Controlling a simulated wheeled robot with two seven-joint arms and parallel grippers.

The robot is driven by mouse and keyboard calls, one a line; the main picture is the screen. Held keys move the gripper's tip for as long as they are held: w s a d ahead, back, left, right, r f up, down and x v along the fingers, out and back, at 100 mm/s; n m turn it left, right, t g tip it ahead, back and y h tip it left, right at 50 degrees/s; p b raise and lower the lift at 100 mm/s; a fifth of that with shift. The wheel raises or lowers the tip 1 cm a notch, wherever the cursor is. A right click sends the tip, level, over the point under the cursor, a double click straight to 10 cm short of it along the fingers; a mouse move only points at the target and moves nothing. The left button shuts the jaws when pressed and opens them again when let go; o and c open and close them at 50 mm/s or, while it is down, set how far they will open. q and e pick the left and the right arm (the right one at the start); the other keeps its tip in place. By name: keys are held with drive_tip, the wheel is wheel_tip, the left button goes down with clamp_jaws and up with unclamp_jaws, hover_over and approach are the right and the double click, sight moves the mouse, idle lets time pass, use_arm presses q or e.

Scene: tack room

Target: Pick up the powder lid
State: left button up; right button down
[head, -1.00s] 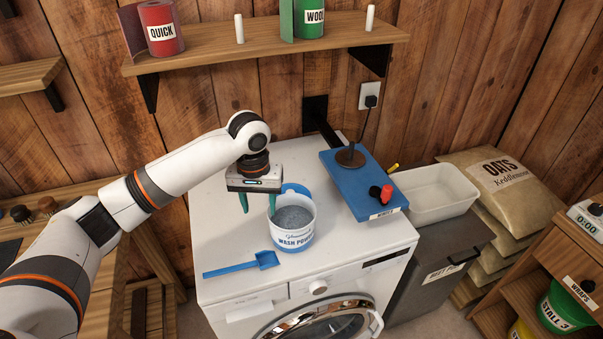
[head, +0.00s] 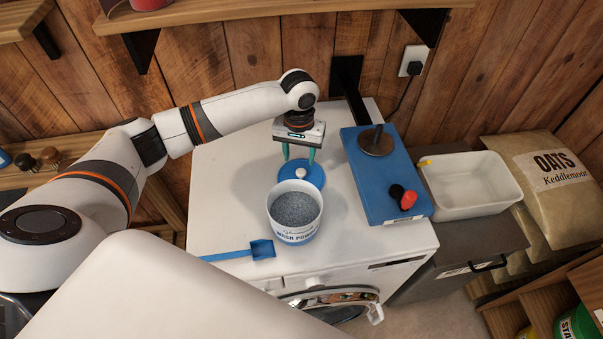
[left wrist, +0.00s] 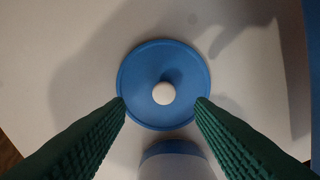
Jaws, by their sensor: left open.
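The powder lid (head: 315,177) is a round blue disc with a white knob, lying flat on the white washing machine just behind the open wash powder tub (head: 296,234). In the left wrist view the lid (left wrist: 140,75) is seen from above, its knob near the middle. My left gripper (head: 298,160) is open and empty above the lid, green fingers pointing down. In the left wrist view its fingertips (left wrist: 161,100) are spread to either side of the lid's near part, and the tub's edge shows below. My right gripper is not in view.
A blue scoop (head: 240,252) lies left of the tub. A blue board (head: 365,180) with a dark round base and a red-and-black item is right of the lid. A white basin (head: 470,185) stands farther right. The machine top left of the lid is clear.

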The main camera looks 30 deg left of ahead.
sight(301, 171)
use_arm(q)
drive_tip(key=shift+f, duration=0.6)
drive_tip(key=f, duration=0.1)
drive_tip(key=f+p, duration=0.1)
drive_tip(key=f, duration=0.1)
drive_tip(key=shift+d+f, duration=0.2)
drive_tip(key=shift+f, duration=0.55)
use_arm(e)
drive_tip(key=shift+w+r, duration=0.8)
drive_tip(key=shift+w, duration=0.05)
use_arm(q)
drive_tip(key=shift+c, duration=0.2)
drive_tip(key=c, duration=1)
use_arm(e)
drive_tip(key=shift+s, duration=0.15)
use_arm(q)
drive_tip(key=shift+r, duration=0.1)
